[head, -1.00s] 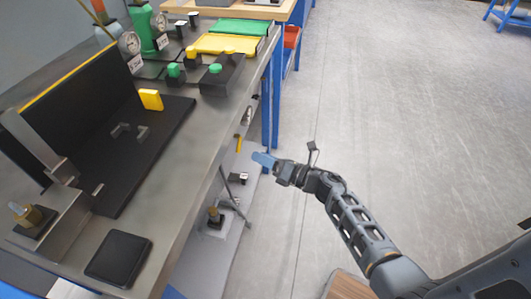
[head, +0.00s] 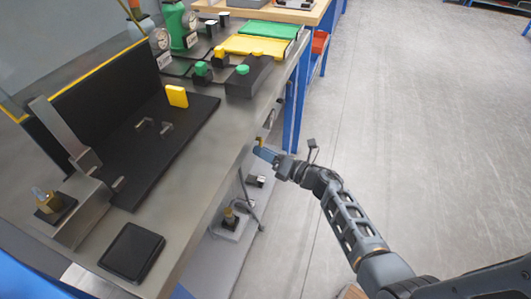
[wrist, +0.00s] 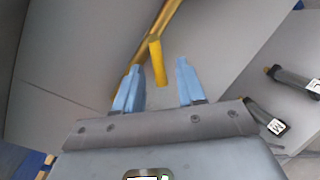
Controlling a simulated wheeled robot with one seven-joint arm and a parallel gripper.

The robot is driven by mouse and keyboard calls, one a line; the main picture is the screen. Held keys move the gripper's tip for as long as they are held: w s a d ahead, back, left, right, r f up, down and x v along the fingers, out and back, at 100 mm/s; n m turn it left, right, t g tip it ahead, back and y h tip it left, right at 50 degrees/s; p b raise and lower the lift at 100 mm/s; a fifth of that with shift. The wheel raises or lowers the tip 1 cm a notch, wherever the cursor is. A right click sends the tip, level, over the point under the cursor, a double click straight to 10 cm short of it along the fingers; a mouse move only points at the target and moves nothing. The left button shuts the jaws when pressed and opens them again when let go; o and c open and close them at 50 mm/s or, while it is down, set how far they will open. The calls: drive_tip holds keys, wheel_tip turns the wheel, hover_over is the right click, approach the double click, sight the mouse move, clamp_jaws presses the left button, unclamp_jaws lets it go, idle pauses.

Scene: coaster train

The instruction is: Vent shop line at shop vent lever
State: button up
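My gripper (head: 266,155) is beside the right edge of the workbench, below its top. In the wrist view, its two blue fingers (wrist: 158,88) are open. A yellow lever (wrist: 157,62) shows ahead between the fingertips, with clear space on both sides. It joins a longer yellow bar or pipe (wrist: 170,15) behind it. In the head view, a small yellow part (head: 261,142) shows just above my fingertips, largely hidden. I cannot read any label naming it as the shop vent lever.
The metal workbench (head: 207,160) holds a black fixture, gauges, green and yellow trays (head: 252,46). A lower shelf (head: 225,262) carries a brass fitting (head: 229,217) and dark parts. Dark handles (wrist: 292,80) sit right in the wrist view. The floor right of the bench is clear.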

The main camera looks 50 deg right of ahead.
clamp_jaws()
drive_tip(key=shift+r, duration=0.1)
idle(0.4)
drive_tip(key=shift+s+a+r+m+g+y+p, duration=0.15)
drive_tip(key=shift+r+m+g+p, duration=0.3)
drive_tip(key=shift+m+p, duration=1.1)
drive_tip(key=shift+w+a+r+m+g+y+p, duration=0.15)
drive_tip(key=shift+r+m+g+p, duration=0.25)
drive_tip(key=shift+m+p, duration=1.1)
drive_tip(key=shift+s+r+m+g+y+p, duration=0.3)
drive_tip(key=shift+m+p, duration=0.55)
drive_tip(key=shift+p, duration=1.3)
drive_tip(key=shift+w+r, duration=0.15)
